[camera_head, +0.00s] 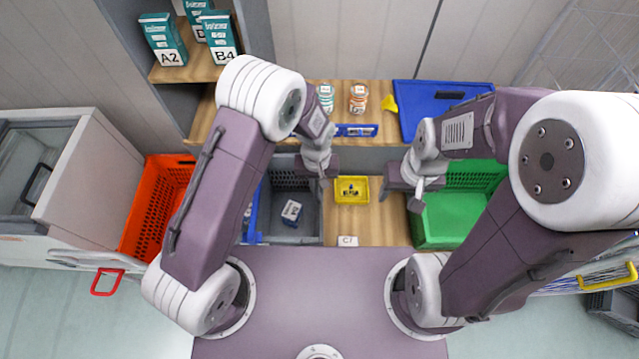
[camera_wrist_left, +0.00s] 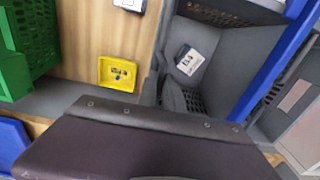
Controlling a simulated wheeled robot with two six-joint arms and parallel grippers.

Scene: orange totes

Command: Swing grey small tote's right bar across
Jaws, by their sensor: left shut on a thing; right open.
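The grey small tote (camera_head: 311,228) stands left of centre on the wooden shelf; it also shows in the left wrist view (camera_wrist_left: 221,55). My left gripper (camera_head: 318,172) is at the tote's far right corner, shut on the right bar, which is mostly hidden by the fingers. My right gripper (camera_head: 413,193) is open and empty near the green tote's left edge.
A yellow tray (camera_head: 351,197) sits between the grey tote and the green tote (camera_head: 452,228). An orange tote (camera_head: 142,205) stands to the left. A blue tray (camera_head: 420,112), jars and boxes are on shelves behind.

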